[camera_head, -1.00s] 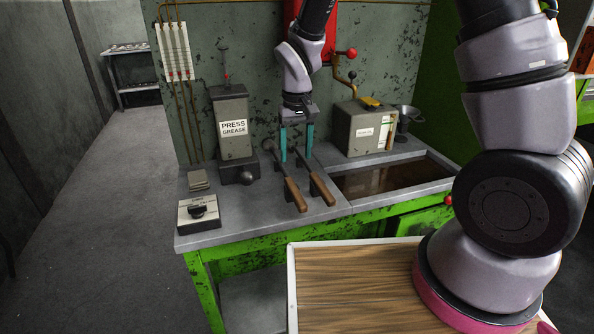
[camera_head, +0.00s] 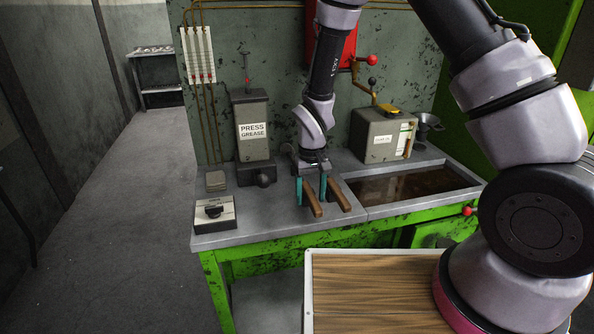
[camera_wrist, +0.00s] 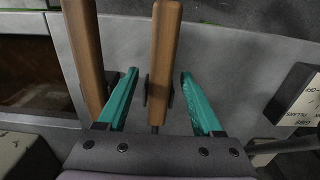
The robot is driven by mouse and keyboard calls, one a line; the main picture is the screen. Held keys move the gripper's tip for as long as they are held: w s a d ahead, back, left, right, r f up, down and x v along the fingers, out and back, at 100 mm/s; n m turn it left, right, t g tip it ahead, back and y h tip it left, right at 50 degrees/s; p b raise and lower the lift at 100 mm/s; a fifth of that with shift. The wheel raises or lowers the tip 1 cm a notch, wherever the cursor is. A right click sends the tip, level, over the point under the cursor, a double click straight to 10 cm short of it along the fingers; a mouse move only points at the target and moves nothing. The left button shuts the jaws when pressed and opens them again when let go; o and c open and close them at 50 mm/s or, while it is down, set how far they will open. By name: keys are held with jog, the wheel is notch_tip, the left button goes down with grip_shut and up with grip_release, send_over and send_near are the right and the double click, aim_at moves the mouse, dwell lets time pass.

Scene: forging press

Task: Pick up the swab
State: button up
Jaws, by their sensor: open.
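Two tools with brown wooden handles lie side by side on the grey bench top; which is the swab I cannot tell. The left tool's handle (camera_head: 313,203) lies between the fingers of my gripper (camera_head: 311,193), which is open and low at the bench. In the wrist view, this handle (camera_wrist: 165,45) runs between the teal fingertips (camera_wrist: 159,76), with gaps on both sides. The right tool's handle (camera_head: 340,197) is just outside one finger; it also shows in the wrist view (camera_wrist: 84,45). The far ends of both tools are hidden behind my gripper.
A sunken tank of brown liquid (camera_head: 405,187) is to the right. A press grease dispenser (camera_head: 253,130) and a box with a rotary knob (camera_head: 214,214) stand left. A grey box (camera_head: 378,136) and a funnel cup (camera_head: 428,125) are behind the tank.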

jog(key=shift+f, duration=0.15)
grip_shut()
jog(key=shift+r, duration=0.2)
